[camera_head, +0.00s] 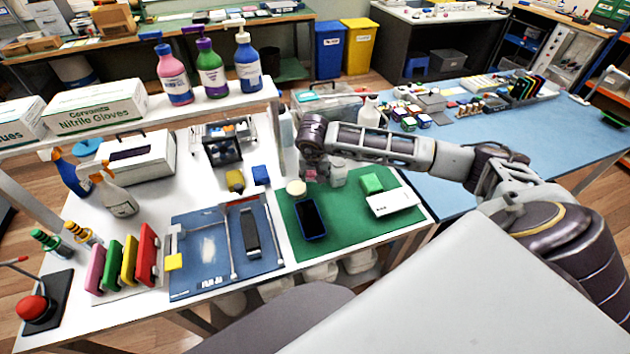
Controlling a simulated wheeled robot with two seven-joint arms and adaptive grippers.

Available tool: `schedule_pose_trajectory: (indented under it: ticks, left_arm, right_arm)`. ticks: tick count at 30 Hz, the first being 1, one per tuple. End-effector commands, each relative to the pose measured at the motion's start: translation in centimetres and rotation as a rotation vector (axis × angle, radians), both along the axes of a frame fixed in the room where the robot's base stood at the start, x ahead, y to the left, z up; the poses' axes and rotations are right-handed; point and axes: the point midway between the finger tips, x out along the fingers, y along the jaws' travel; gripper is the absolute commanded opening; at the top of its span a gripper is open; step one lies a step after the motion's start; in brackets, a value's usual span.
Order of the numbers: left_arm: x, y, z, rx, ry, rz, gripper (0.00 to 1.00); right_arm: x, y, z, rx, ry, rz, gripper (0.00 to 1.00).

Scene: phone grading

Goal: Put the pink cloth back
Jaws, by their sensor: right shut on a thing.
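My right arm reaches in from the right over the green mat (345,254). My right gripper (311,168) points down above the mat's far left part. A small patch of pink cloth (310,177) shows at its fingertips, and the gripper is shut on it. Most of the cloth is hidden by the gripper. A pale round container (296,188) stands just below and left of the gripper, and a white bottle (338,172) stands just right of it. My left gripper is not in view.
A dark phone (311,219), a green block (371,183) and a white box (394,201) lie on the mat. A blue tray (205,248) lies to its left. Several upright coloured pieces, the leftmost pink (103,268), stand at the far left. A shelf with bottles (210,68) spans the back.

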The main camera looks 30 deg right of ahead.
Motion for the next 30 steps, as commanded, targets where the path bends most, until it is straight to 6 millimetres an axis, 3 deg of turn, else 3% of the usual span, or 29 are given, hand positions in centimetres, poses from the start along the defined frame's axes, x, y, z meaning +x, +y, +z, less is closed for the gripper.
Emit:
schedule_pose_trajectory:
  ticks: [5, 15, 30]
  left_arm:
    - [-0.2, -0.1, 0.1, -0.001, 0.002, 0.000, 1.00]
    - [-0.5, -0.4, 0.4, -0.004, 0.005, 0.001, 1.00]
    - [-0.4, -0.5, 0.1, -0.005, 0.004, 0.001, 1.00]
  right_arm:
    - [0.0, 0.0, -0.5, 0.000, 0.001, 0.000, 0.33]
    - [0.0, 0.0, -3.5, 0.000, 0.001, 0.001, 0.33]
    - [0.0, 0.0, -4.0, -0.001, -0.001, 0.001, 0.33]
